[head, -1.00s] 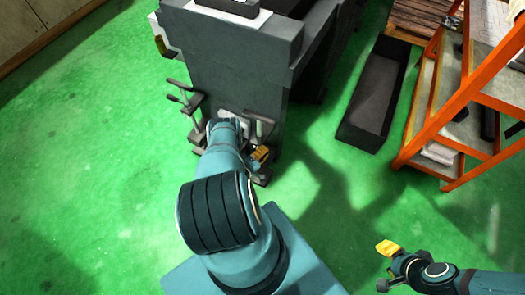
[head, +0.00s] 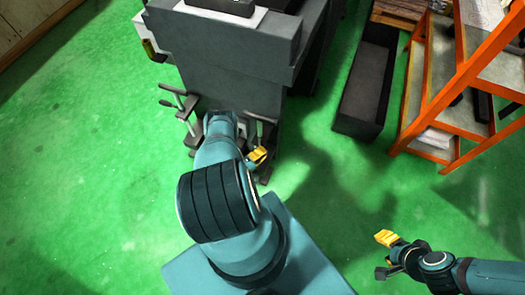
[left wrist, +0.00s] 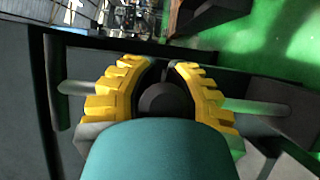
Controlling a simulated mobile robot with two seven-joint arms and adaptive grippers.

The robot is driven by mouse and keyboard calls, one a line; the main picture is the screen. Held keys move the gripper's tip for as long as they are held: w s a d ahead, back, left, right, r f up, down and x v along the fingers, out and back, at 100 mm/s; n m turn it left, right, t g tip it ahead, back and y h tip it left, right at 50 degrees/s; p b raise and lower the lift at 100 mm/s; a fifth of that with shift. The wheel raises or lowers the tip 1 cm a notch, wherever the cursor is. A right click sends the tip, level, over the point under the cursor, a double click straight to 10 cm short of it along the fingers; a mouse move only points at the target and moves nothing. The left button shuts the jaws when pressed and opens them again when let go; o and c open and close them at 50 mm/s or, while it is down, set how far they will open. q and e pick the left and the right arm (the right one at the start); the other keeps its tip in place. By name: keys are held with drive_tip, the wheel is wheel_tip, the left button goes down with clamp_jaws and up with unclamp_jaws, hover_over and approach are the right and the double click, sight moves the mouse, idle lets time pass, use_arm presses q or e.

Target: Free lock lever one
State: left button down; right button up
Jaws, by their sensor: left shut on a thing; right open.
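A grey machine base (head: 235,75) stands at the top of the head view. A grey clamp-like lever with a T-shaped handle (head: 178,97) sticks out at its lower left. A similar grey lever (head: 262,122) shows at the lower right, beside my left gripper (head: 257,156). I cannot tell which is lever one. In the left wrist view my left gripper's yellow fingers (left wrist: 160,80) are closed in around a pale grey bar (left wrist: 76,88), which shows on both sides; the grip itself is partly hidden. My right gripper (head: 385,248) is open and empty, low at the right.
A dark open bin (head: 365,85) stands on the green floor right of the machine. An orange-framed shelf (head: 450,85) stands at the upper right. The floor left of the machine and between my arms is clear.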

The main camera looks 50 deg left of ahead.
use_arm(q)
drive_tip(key=shift+s+a, duration=0.2)
drive_tip(key=c, duration=0.7)
unclamp_jaws()
drive_tip(key=shift+c, duration=0.2)
drive_tip(key=shift+w+d, duration=0.1)
drive_tip(key=s+d, duration=0.1)
drive_tip(key=s, duration=1.1)
